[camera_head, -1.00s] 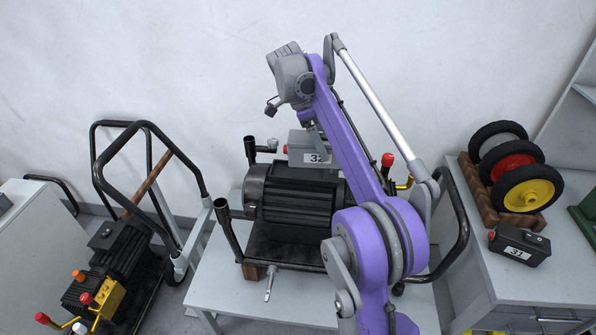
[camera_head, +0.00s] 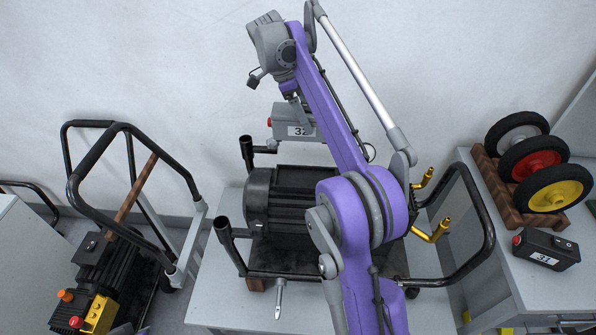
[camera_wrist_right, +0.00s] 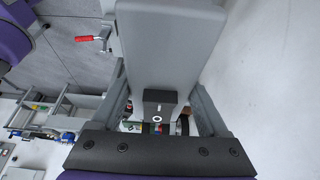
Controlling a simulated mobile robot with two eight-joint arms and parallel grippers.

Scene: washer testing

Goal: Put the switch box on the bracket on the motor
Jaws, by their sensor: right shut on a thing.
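The grey switch box (camera_head: 283,125), labelled 32 and with a red button at its left end, hangs from my right gripper (camera_head: 297,103). There is a visible gap between it and the black ribbed motor (camera_head: 258,203) below. In the right wrist view the box (camera_wrist_right: 172,45) fills the space between the gripper fingers (camera_wrist_right: 165,112), which are shut on it. The motor sits on a dark trolley base on the grey table (camera_head: 225,292). My purple right arm hides its right part, and I cannot make out the bracket. My left gripper is not in view.
Brass levers (camera_head: 431,234) and a black trolley handle (camera_head: 484,215) stand right of the motor. Black posts (camera_head: 228,240) rise at its left. Another motor trolley (camera_head: 108,268) is at left. A dark box labelled 31 (camera_head: 546,246) and coloured wheels (camera_head: 553,193) are at right.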

